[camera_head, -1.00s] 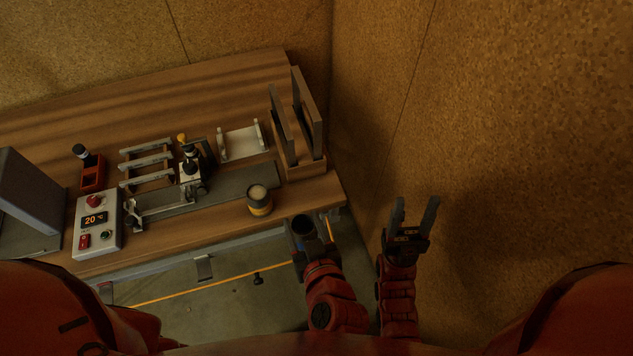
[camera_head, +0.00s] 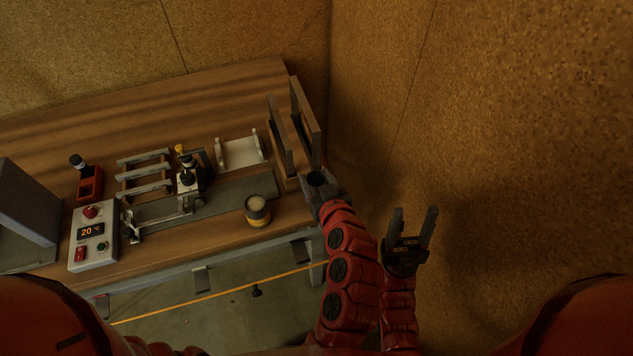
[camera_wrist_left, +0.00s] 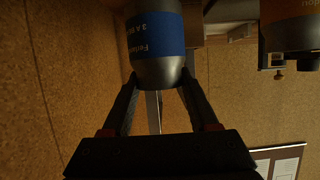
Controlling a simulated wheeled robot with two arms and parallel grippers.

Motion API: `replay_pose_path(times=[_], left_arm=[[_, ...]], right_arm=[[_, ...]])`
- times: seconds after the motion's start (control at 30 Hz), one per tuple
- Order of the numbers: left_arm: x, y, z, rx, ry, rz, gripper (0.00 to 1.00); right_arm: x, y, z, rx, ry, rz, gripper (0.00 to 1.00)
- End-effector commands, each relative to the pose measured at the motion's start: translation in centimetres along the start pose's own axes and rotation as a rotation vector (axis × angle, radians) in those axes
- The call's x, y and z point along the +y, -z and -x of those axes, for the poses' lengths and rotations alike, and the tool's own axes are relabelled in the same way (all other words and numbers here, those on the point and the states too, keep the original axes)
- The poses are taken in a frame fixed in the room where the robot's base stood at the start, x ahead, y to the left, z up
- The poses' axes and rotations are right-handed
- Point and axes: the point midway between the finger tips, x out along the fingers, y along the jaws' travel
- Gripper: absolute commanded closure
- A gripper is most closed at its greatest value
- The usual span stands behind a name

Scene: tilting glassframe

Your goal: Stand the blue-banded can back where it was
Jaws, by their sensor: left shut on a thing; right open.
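The blue-banded can (camera_wrist_left: 157,38) is held in my left gripper (camera_wrist_left: 158,82), its blue band showing in the left wrist view. In the head view, the can (camera_head: 317,178) appears as a dark round top at the bench's right end, just in front of the slotted wooden rack. My left gripper (camera_head: 320,192) is shut around it; its height above the bench is unclear. A can with a yellow-orange band (camera_head: 257,213) stands near the bench's front edge, left of my left gripper. My right gripper (camera_head: 414,228) is open and empty, off the bench's right end.
The wooden rack (camera_head: 290,182) holds upright dark panels close behind the held can. A white cradle (camera_head: 240,153), a clamp device (camera_head: 187,178) and a control box reading 20 (camera_head: 92,236) sit further left. The cork wall (camera_head: 480,120) rises close on the right.

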Motion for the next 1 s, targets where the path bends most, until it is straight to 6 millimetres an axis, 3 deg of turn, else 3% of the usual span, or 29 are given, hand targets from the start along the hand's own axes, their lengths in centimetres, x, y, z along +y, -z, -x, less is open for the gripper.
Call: replay_pose_path(times=[0.2,0.57,0.6,0.77,1.0], left_arm=[[-0.1,-2.2,-0.8,-0.003,0.002,-0.004,1.0],[0.0,-2.7,-1.0,-0.002,0.001,-0.001,1.0],[-0.1,-2.6,-1.0,-0.003,0.001,-0.001,0.36],[-0.1,-2.6,-0.9,-0.003,0.001,-0.001,0.1],[-0.1,-2.6,-0.9,-0.003,0.001,-0.001,0.1]], right_arm=[[0.1,0.2,-0.9,0.0,0.0,0.0,0.46],[0.0,0.1,-0.3,0.0,0.0,0.0,0.46],[0.0,0.1,-0.4,0.0,0.0,0.0,0.46],[0.0,0.1,-0.5,0.0,0.0,0.0,0.46],[0.0,0.1,-0.5,0.0,0.0,0.0,0.46]])
